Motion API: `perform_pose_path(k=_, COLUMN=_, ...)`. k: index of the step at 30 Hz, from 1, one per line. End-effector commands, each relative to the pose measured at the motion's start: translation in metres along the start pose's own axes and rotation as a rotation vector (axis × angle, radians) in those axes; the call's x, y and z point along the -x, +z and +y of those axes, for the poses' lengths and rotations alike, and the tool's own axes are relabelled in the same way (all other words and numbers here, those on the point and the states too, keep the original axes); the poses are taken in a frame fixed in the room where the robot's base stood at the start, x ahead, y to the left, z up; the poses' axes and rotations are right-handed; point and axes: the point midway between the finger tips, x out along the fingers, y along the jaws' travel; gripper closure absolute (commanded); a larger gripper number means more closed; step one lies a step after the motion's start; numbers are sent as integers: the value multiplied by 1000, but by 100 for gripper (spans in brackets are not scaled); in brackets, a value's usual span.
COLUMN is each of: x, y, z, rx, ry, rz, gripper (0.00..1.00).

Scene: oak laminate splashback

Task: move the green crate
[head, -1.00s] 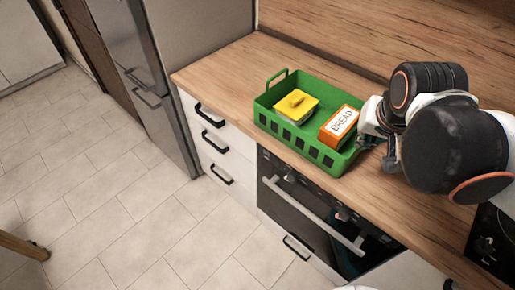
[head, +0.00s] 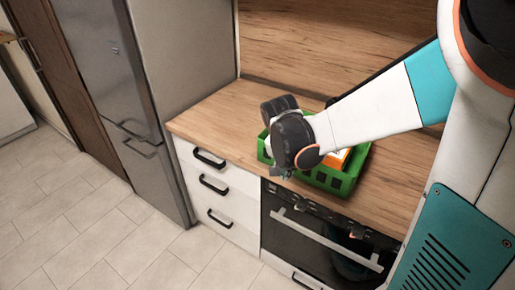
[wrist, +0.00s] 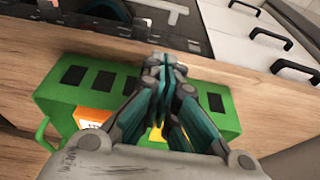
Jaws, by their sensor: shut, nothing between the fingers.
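The green crate (head: 347,181) sits on the wooden counter, with much of it hidden behind my arm in the head view. Its slotted long wall (wrist: 52,96) and a handle on the left show in the wrist view. The orange bread box (head: 337,158) is inside; a corner of it shows in the wrist view (wrist: 91,117). A bit of the yellow-lidded container (wrist: 156,136) shows behind my fingers. My gripper (wrist: 165,72) is shut and empty, with its fingertips over the crate's slotted long wall. I cannot tell whether they touch it.
The wooden counter (head: 215,112) is clear left of the crate. Below are white drawers with black handles (head: 210,158) and an oven (head: 318,237). A tall steel fridge (head: 105,85) stands at the left. The wooden splashback (head: 290,50) rises behind.

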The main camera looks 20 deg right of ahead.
Motion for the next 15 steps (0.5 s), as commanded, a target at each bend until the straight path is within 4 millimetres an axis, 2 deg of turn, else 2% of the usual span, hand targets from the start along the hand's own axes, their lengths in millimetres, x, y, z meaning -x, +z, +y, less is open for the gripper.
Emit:
perform_pose_path(k=1, x=-11, y=1, z=0, rx=-1, ry=0, rz=0, gripper=100)
perform_pose_path(k=12, x=-84, y=1, z=0, rx=1, ry=-1, rz=0, gripper=100)
perform_pose_path(k=13, x=-89, y=1, z=0, rx=1, ry=-1, rz=0, gripper=100)
perform_pose_path(k=15, x=-90, y=-12, z=1, rx=-2, ry=-1, rz=0, gripper=100)
